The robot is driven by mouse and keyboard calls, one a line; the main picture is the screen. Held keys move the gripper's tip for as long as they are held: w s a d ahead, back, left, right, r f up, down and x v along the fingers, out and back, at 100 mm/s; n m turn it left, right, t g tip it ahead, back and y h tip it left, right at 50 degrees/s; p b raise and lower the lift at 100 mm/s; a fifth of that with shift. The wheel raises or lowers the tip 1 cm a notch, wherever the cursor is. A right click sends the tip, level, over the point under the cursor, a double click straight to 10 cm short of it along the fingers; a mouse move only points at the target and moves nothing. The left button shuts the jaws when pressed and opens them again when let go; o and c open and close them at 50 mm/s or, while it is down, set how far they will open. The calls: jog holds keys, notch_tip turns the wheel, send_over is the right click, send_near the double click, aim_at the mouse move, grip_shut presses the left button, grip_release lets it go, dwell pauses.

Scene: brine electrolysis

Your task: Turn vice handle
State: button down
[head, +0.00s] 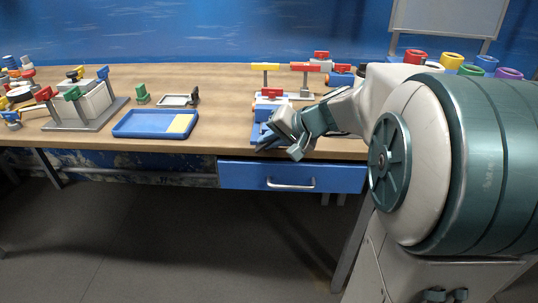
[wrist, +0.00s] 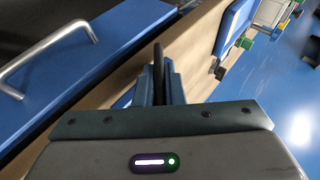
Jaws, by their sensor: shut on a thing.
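The blue vice (head: 258,132) stands at the front edge of the workbench, right of the middle. Its grey and red upper part (head: 270,97) shows just beyond my gripper (head: 278,146). My gripper reaches in from the right, low in front of the vice, and hides part of it. In the wrist view my gripper (wrist: 166,85) is shut on the vice handle (wrist: 157,65), a thin dark bar that stands up between the fingers. The handle's lower part is hidden by the fingers, and I cannot make it out in the head view.
A blue drawer (head: 250,176) with a metal handle sits under the bench, below my gripper. A blue tray (head: 155,125) lies to the left. Valve fittings with yellow and red handles (head: 305,67) stand behind the vice. The bench between tray and vice is clear.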

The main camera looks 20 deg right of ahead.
jog(key=shift+f+m+t+y+b, duration=0.3)
jog(key=shift+y+b, duration=0.45)
jog(key=shift+b, duration=1.05)
jog(key=shift+f+m+t+y+b, duration=0.1)
jog(key=shift+t+y+b, duration=0.5)
jog(key=shift+b, duration=1.2)
jog(key=shift+r+y+b, duration=0.25)
jog(key=shift+r+b, duration=0.05)
jog(key=shift+f, duration=0.15)
jog(key=c, duration=1.5)
grip_release()
jog(key=shift+s, duration=0.1)
jog(key=s+d+r+p, duration=0.2)
jog(key=s+r, duration=0.1)
jog(key=s+d+r+p, duration=0.2)
jog(key=d+r, duration=0.1)
jog(key=r, duration=0.1)
jog(key=s+d+r+p, duration=0.2)
jog(key=s+r, duration=0.1)
jog(key=r, duration=0.1)
jog(key=shift+s+d+r, duration=0.15)
jog(key=shift+s, duration=0.2)
